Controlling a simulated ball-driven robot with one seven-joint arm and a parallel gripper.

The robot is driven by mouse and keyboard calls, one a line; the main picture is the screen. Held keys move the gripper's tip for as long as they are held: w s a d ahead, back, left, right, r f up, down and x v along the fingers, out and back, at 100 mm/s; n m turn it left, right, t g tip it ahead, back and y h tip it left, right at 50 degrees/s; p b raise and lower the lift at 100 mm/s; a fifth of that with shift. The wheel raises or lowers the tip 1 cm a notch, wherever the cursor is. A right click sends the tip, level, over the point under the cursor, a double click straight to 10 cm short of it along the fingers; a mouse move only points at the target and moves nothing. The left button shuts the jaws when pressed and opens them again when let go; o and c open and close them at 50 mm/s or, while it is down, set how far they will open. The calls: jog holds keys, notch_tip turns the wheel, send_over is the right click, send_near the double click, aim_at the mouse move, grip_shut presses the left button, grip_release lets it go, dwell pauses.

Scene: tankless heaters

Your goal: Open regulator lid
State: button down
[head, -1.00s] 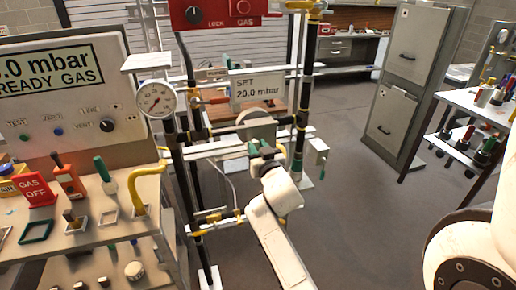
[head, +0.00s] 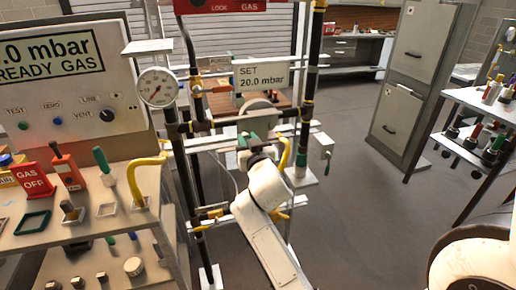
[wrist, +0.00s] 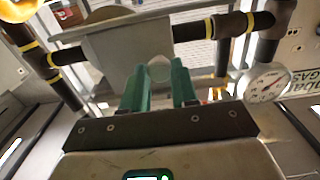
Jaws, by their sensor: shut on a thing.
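The regulator, with a pale round part (head: 262,110) on it, sits on the dark pipe run between two uprights in the head view. In the wrist view a grey plate-like part (wrist: 118,58) of it hangs at the pipe, with a small pale rounded tab (wrist: 159,68) at its edge. My gripper (head: 250,141) is at the near side of the regulator. Its green fingers (wrist: 159,84) are shut on the tab, one on each side in the wrist view. I cannot tell how far the lid is raised, and the fingers hide part of the tab.
A pressure gauge (head: 157,87) stands left of the regulator, and a sign reading 20.0 mbar (head: 262,76) is behind it. A tool bench (head: 75,238) is at the left. Yellow-banded pipes frame the gripper. Floor is clear toward the cabinet (head: 412,75).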

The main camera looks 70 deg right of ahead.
jog(key=w+a+b, duration=0.1)
jog(key=w+a, duration=0.1)
jog(key=w+a+b, duration=0.1)
jog(key=w+b, duration=0.1)
jog(key=shift+w+a, duration=0.3)
jog(key=shift+a, duration=0.1)
jog(key=c, duration=0.9)
grip_release()
jog(key=shift+o, duration=0.2)
jog(key=b+v, duration=0.1)
jog(key=v, duration=1)
jog(key=shift+b, duration=0.35)
jog(key=shift+w, duration=0.1)
